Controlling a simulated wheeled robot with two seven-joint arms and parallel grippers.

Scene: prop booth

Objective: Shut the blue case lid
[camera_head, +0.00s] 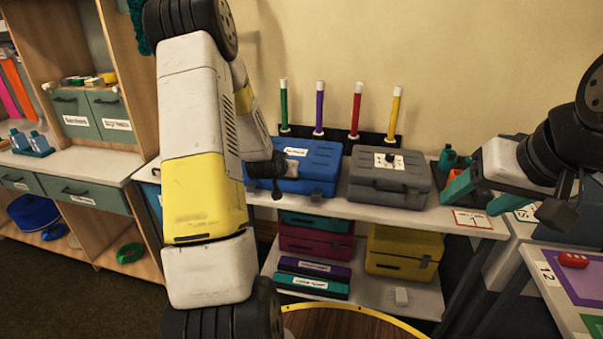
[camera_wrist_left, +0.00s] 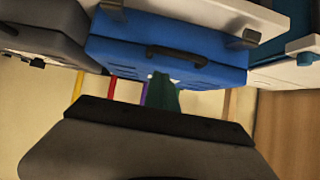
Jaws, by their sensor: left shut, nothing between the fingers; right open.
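The blue case (camera_head: 315,168) stands on the white shelf top, its left part hidden behind my left arm in the head view. Its lid (camera_head: 312,150) lies level on the case, with no gap visible along the part I see. In the left wrist view the case (camera_wrist_left: 120,40) appears upside down, with its dark handle on the front. My left gripper (camera_wrist_left: 164,82) has its green fingers together, close in front of the case; whether they touch it I cannot tell. My left fingers are hidden in the head view. My right gripper (camera_head: 481,195) is open at the right end of the shelf top, with nothing between its fingers.
A grey case (camera_head: 390,180) stands right beside the blue one. Behind them is a rack with several coloured sticks (camera_head: 356,108). Teal bottles (camera_head: 447,158) stand near my right gripper. Coloured cases, including a yellow one (camera_head: 403,252), fill the lower shelf.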

